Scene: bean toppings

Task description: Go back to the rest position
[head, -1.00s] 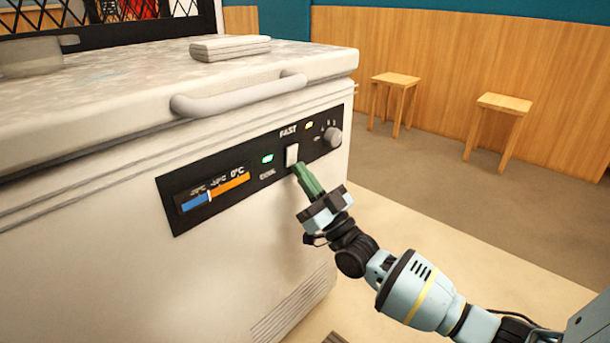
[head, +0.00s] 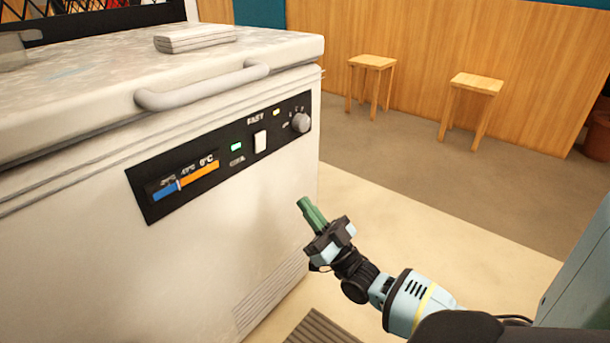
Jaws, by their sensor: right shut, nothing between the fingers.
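My right gripper (head: 304,203) has green fingers pressed together, with nothing between them. It is in the air in front of the freezer's right edge, apart from the control panel. The white chest freezer (head: 230,220) fills the left of the head view with its lid closed. Its black control panel (head: 140,194) carries a white rocker switch (head: 260,141), a round knob (head: 301,122), a lit green light (head: 236,146) and a blue and orange temperature strip (head: 199,171). My left gripper is not in view.
A grey handle (head: 205,88) juts from the lid's front. A folded pale cloth-like stack (head: 195,39) lies on the lid. Two wooden stools (head: 372,62) (head: 477,83) stand by the wood-panelled wall. A floor grate (head: 325,329) is at the bottom.

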